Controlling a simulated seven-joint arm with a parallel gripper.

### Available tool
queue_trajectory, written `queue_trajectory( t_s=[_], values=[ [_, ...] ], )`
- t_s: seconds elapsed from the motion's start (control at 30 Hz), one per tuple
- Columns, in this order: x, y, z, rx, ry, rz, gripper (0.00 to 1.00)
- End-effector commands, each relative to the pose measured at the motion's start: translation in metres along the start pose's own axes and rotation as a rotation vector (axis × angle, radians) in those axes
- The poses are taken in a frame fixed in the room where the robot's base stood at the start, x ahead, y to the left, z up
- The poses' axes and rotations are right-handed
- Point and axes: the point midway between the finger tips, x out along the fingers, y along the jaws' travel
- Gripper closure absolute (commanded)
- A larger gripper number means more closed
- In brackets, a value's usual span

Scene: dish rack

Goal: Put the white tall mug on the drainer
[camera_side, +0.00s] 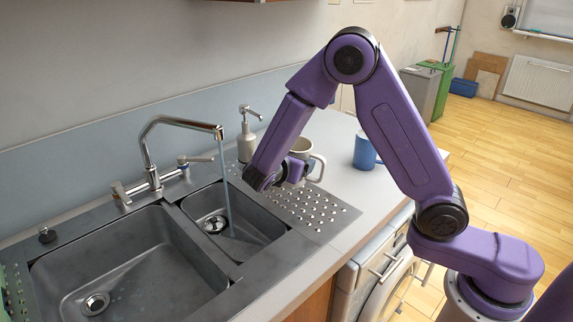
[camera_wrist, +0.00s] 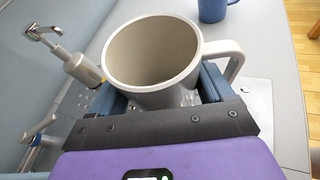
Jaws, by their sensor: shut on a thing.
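The white tall mug (camera_wrist: 150,98) is between the two fingers of my gripper (camera_wrist: 158,98), which is shut on it. In the wrist view its open rim faces the camera and its handle points right. In the side view the mug (camera_side: 304,150) shows partly behind my wrist, roughly upright, with its handle to the right. The drainer (camera_side: 300,208) is the perforated metal surface right of the small basin. The mug and my gripper (camera_side: 283,178) are at its back part. I cannot tell whether the mug's base touches it.
A blue mug (camera_side: 364,151) stands on the counter to the right. A soap dispenser (camera_side: 246,135) stands behind my gripper. The faucet (camera_side: 150,150) runs water into the small basin (camera_side: 245,225), left of the drainer. The front part of the drainer is clear.

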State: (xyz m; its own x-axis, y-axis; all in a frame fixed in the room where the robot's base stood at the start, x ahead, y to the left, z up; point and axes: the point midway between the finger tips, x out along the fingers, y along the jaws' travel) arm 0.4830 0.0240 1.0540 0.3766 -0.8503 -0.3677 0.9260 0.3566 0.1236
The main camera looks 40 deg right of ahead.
Motion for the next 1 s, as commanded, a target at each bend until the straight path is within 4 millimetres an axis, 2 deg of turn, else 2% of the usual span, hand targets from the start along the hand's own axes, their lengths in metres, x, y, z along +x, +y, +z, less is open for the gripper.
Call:
queue_trajectory(
  t_s=[0.2, 0.63, 1.0],
  values=[
    [0.014, -0.001, 0.004, -0.105, 0.014, -0.019, 0.62],
    [0.015, -0.002, 0.004, -0.116, 0.016, -0.02, 0.62],
    [0.026, -0.005, -0.023, -0.118, 0.015, -0.02, 0.62]
  ],
)
